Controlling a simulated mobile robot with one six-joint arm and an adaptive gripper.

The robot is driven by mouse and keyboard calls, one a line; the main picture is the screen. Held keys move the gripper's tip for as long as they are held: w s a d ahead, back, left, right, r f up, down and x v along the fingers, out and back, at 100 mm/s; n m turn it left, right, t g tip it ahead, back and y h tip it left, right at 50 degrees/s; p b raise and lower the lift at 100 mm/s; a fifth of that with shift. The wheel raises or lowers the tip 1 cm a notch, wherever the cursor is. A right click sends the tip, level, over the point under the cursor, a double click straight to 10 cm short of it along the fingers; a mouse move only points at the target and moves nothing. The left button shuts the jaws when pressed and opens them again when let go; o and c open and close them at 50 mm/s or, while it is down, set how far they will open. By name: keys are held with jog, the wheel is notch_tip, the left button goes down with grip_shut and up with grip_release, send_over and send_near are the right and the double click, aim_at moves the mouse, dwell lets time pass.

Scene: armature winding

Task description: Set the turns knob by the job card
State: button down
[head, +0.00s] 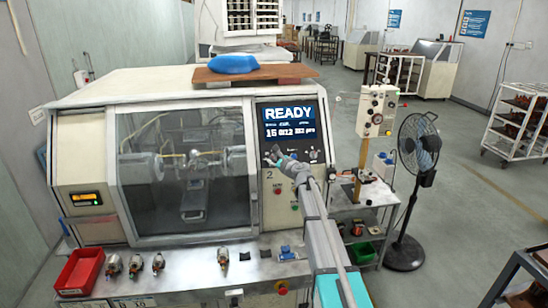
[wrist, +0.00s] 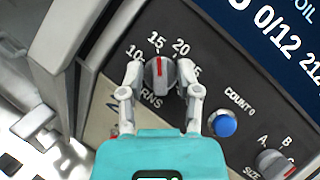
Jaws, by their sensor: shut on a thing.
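The grey turns knob (wrist: 160,76) sits on the dark control panel, with 10, 15 and 20 printed around it and another number partly hidden by a finger. Its red pointer line is near 15. My gripper (wrist: 161,84) has a finger on each side of the knob and is shut on it. In the head view my gripper (head: 277,158) reaches the panel just below the screen and hides the knob. The screen (head: 289,122) reads READY, with 15 and 0/12 below. I cannot make out a readable job card.
A blue COUNT 0 button (wrist: 225,124) and a SIZE knob (wrist: 272,162) are right of my gripper. The winding machine's window (head: 185,170) is left of the panel. A red bin (head: 80,272) and several armatures stand on the front bench. A fan (head: 415,190) stands right.

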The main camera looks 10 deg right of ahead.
jog(key=n+g+p, duration=0.1)
jog(key=n, duration=0.1)
jog(key=n+g+y+p, duration=0.1)
jog(key=n, duration=0.1)
jog(key=n+g+y+p, duration=0.1)
jog(key=n, duration=0.1)
jog(key=shift+w+d+r, duration=0.15)
jog(key=shift+w+r, duration=0.05)
jog(key=shift+r, duration=0.1)
jog(key=shift+s+f+n+g+p, duration=0.1)
jog(key=shift+f+n+g+p, duration=0.05)
jog(key=shift+n+g+p, duration=1.2)
jog(key=shift+n+t, duration=0.25)
jog(key=shift+n, duration=0.1)
jog(key=c, duration=0.7)
grip_release()
jog(key=shift+f, duration=0.1)
jog(key=shift+f+b, duration=0.1)
jog(key=shift+b, duration=0.45)
